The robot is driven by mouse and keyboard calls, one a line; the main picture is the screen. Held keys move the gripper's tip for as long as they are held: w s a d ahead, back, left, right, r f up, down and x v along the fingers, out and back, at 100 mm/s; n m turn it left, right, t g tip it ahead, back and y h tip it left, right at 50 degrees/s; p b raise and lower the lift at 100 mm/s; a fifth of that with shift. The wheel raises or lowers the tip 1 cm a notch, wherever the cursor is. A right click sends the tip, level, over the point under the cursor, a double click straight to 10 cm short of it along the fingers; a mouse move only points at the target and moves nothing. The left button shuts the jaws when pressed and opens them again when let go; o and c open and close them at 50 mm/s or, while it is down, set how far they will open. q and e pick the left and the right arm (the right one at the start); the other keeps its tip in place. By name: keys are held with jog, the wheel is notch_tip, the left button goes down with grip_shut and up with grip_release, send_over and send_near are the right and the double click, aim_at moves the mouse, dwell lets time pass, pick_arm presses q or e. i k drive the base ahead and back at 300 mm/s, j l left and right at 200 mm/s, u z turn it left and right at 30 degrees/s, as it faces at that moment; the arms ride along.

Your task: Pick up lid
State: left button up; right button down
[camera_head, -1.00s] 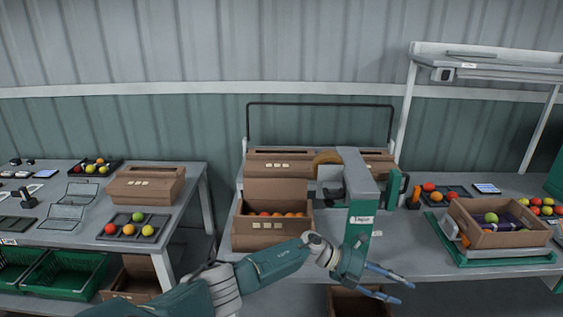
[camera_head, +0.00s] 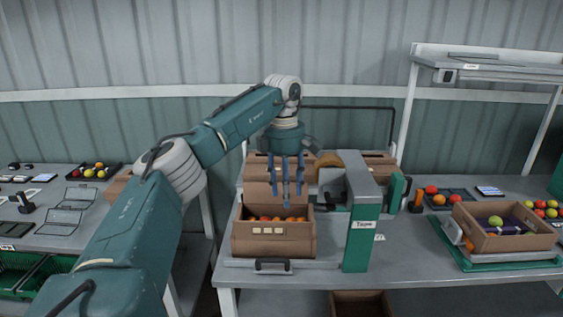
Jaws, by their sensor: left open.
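A brown box (camera_head: 258,246) with red and orange tomatoes stands open on the middle bench. Its lid (camera_head: 255,190) is a brown panel raised upright at the box's back edge, partly hidden behind my fingers. My left gripper (camera_head: 286,204) points straight down with its blue-grey fingers spread and nothing between them. In the picture the fingers overlap the lid and the back of the box opening; I cannot tell whether they touch either. My right gripper is not in view.
A green and grey taping machine (camera_head: 360,235) stands close right of the box. Closed brown boxes (camera_head: 376,160) are behind. A black handle (camera_head: 272,265) sits in front of the box. A brown crate (camera_head: 515,240) with produce is on the right bench.

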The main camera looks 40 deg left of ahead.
aim_at(256, 167)
jog(key=i+j, duration=1.1)
jog(key=j, duration=0.25)
